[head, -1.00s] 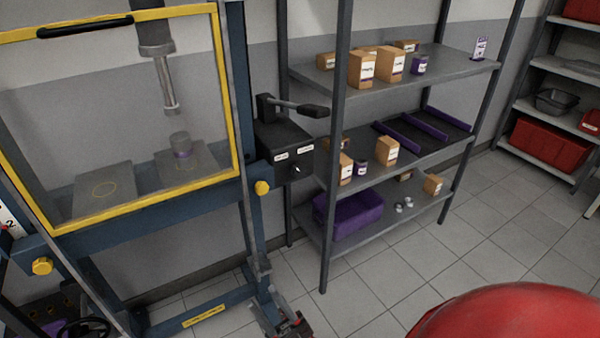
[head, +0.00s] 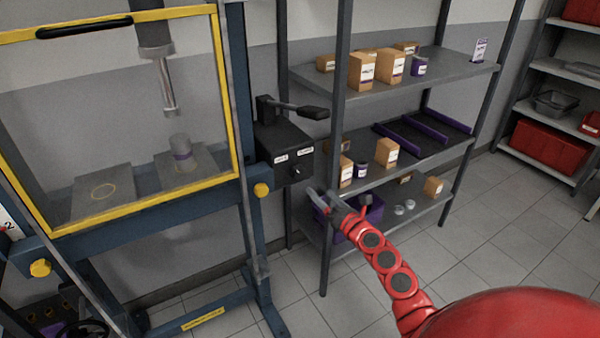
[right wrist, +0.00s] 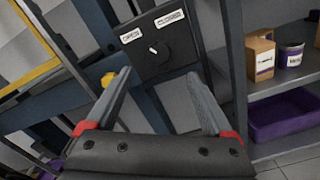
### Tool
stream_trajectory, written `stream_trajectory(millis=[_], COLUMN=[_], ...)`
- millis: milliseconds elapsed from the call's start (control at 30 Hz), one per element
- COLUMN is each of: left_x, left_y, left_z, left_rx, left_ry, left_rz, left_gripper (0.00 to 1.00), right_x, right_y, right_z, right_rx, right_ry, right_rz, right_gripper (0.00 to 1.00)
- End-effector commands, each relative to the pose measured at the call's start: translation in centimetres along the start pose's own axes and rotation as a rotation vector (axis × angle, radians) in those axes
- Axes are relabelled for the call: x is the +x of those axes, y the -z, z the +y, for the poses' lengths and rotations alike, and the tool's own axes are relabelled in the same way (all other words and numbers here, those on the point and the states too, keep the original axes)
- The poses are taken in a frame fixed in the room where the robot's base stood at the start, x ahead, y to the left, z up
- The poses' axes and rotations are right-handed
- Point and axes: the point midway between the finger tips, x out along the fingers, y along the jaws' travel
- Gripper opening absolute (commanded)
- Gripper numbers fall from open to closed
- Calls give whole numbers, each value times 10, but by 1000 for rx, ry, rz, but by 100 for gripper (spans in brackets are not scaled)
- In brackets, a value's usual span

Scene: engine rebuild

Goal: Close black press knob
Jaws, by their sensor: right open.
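The black press knob (head: 296,170) is on the front of a black control box (head: 275,142) fixed to the right post of the blue press. It also shows in the right wrist view (right wrist: 153,48), small and with a white pointer mark, under two white labels that appear to read OPEN (right wrist: 131,35) and CLOSED (right wrist: 171,20). My right gripper (head: 318,191) is open and empty, below and slightly right of the knob in the head view. In the right wrist view its spread fingers (right wrist: 160,73) point toward the box, apart from the knob. My left gripper is not in view.
A lever handle (head: 300,109) sticks out above the box. A grey shelf post (head: 333,150) stands close to its right, with boxes and a purple bin (head: 366,222) on the shelves. The yellow-framed press guard (head: 229,90) is at the left.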

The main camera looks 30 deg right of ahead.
Motion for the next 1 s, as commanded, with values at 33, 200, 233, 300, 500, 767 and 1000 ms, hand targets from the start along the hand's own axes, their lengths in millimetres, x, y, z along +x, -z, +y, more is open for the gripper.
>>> stream_trajectory(millis=[33, 200, 233, 300, 500, 767, 1000], left_x=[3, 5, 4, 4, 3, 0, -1], left_y=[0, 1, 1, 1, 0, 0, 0], left_z=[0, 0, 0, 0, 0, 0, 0], left_rx=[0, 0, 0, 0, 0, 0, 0], left_ry=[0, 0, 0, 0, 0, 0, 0], left_rz=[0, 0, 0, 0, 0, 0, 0], left_gripper=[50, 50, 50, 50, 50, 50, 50], right_x=[12, 46, 51, 62, 94, 121, 129], right_y=[-1, 0, 0, 0, 0, 2, 3], right_z=[2, 2, 1, 0, -1, 0, 0], right_rx=[7, 10, 8, 9, 11, 9, 6], right_ry=[-1, -1, -1, 1, 2, 0, 0], right_rz=[0, 0, -2, -1, -2, 0, 4], right_gripper=[87, 87, 87, 87, 87, 87, 87])
